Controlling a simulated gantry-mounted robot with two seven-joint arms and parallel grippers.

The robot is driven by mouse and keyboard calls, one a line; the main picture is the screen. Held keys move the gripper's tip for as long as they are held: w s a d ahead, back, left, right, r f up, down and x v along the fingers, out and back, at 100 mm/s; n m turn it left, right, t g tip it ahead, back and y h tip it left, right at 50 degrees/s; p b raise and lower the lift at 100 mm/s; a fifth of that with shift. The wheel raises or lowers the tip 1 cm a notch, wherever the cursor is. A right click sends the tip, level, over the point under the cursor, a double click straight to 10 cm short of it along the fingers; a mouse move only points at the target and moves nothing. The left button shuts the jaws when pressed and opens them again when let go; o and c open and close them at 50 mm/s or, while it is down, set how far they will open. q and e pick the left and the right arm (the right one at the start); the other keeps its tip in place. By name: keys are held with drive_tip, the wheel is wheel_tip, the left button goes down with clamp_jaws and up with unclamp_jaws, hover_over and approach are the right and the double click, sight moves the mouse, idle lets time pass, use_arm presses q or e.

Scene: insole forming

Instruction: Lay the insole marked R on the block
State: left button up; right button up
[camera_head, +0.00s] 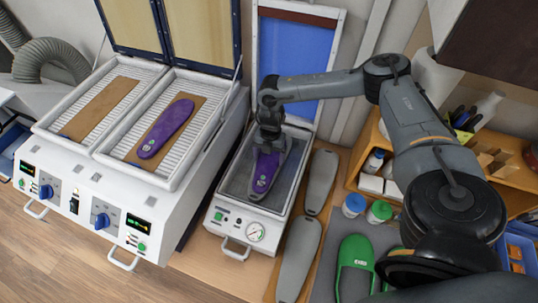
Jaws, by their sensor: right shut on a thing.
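A purple insole (264,172) is at the vacuum press, over a grey block (259,193) in the press tray. My right gripper (268,140) points down at the insole's far end and is shut on it. A pale mark shows near the insole's near end, too small to read. I cannot tell whether the insole rests on the block or is held just above it. A second purple insole (167,127) lies on a brown board in the right bay of the heater at left. My left gripper is not in view.
The press lid (290,65) with its blue sheet stands open behind. Two grey insole-shaped forms (320,180) lie right of the press. Blue- and green-capped jars (379,211) stand near my right arm.

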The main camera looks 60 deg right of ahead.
drive_tip(key=o, duration=0.8)
drive_tip(key=shift+c, duration=0.2)
drive_tip(key=shift+r, duration=0.15)
wheel_tip(320, 180, up, 10)
drive_tip(key=d, duration=0.1)
drive_tip(key=shift+w+d+r, duration=0.15)
drive_tip(key=shift+d+r, duration=0.05)
drive_tip(key=shift+r, duration=0.05)
drive_tip(key=shift+a, duration=0.1)
